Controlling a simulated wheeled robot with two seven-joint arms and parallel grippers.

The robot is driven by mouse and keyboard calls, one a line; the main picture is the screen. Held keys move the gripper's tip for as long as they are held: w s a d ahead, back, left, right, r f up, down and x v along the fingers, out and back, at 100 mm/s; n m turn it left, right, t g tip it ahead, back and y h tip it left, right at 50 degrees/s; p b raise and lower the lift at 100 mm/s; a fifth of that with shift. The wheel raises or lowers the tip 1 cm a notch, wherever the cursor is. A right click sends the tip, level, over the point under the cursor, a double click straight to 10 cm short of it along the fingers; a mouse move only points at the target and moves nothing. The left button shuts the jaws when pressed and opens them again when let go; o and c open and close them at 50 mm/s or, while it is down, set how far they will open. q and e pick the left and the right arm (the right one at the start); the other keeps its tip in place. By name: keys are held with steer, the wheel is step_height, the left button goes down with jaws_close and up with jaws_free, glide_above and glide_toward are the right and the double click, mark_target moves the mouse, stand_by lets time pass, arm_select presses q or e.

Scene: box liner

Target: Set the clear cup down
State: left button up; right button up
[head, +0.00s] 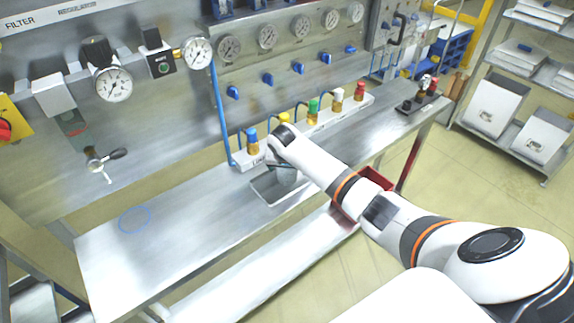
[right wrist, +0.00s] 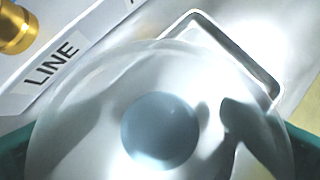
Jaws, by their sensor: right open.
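The clear cup (right wrist: 85,125) fills the lower middle of the right wrist view as a see-through round shape with a grey-blue disc (right wrist: 160,131) at its centre. My right gripper (right wrist: 160,155) is open, with teal fingers at the lower left and lower right edges, one on each side of the cup. I cannot tell whether they touch it. In the head view my right gripper (head: 283,180) is low over the bench by a square metal-rimmed tray (head: 262,196); the wrist largely hides the cup. The tray rim also shows behind the cup in the wrist view (right wrist: 235,50). My left gripper is out of view.
A blue ring (head: 135,219) is marked on the steel bench (head: 190,220), with clear room around it. A labelled rail with several coloured caps (head: 313,112) runs behind the tray. A blue pipe (head: 221,120) stands behind the bench. A red bin (head: 349,208) is below its front edge.

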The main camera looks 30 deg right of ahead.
steer(key=b+v, duration=0.1)
steer(key=v, duration=1.1)
stand_by(1.7)
